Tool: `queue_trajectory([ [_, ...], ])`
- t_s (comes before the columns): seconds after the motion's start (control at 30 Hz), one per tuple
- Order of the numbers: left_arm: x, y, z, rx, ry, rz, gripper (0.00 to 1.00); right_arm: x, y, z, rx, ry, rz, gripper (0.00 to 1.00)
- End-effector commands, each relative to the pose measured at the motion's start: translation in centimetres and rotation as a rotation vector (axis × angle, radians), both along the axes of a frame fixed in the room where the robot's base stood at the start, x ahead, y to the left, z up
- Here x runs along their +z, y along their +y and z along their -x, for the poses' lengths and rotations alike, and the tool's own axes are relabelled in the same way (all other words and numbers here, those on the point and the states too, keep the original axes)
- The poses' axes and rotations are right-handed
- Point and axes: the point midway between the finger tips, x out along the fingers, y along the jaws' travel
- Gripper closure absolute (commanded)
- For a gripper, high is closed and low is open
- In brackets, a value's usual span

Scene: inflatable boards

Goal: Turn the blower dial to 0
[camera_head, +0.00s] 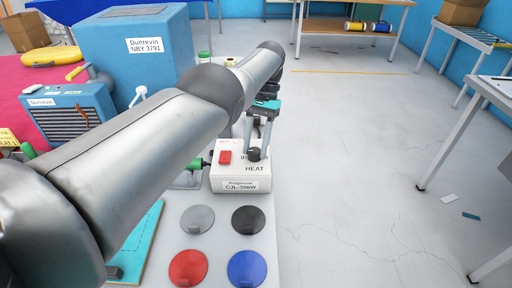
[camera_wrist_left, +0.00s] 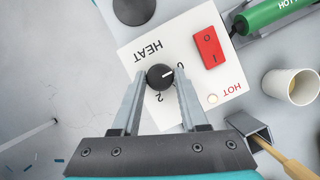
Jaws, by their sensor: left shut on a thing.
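The white blower control box (camera_head: 240,172) stands on the grey bench in the head view and fills the middle of the left wrist view (camera_wrist_left: 200,40). It bears a round black dial (camera_wrist_left: 155,80) marked HEAT, and a red rocker switch (camera_wrist_left: 209,48). The dial's white pointer line points right and slightly up in the wrist view, roughly towards the printed 0. A 2 is printed below the dial there; other marks may be hidden. My left gripper (camera_wrist_left: 161,79) is shut on the dial, one finger on each side. The dial (camera_head: 254,154) is partly covered in the head view. My right gripper is not in view.
A green hot-air tool (camera_wrist_left: 275,14) lies beside the box, near a paper cup (camera_wrist_left: 290,87) and a wooden-handled tool (camera_wrist_left: 288,158). Grey, black, red (camera_head: 188,268) and blue (camera_head: 247,268) discs lie in front of the box. Open floor (camera_head: 350,150) is to the right.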

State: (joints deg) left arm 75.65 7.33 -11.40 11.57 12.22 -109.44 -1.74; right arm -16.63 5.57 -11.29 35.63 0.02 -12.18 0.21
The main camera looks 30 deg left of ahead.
Motion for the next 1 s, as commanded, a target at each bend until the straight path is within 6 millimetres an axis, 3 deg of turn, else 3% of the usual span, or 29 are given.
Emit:
queue_trajectory([
  [0.47,-0.16,0.03,0.25,0.018,0.011,0.0,1.0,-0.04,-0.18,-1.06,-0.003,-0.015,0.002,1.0],
  [0.5,-0.17,0.02,0.25,0.018,0.011,0.0,0.54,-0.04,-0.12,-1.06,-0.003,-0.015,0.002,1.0],
  [0.73,-0.1,0.01,0.14,0.017,0.006,0.0,0.29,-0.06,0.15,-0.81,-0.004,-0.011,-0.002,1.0],
  [1.0,0.01,0.0,0.05,0.015,0.003,0.0,0.27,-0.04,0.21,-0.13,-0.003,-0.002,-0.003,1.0],
])
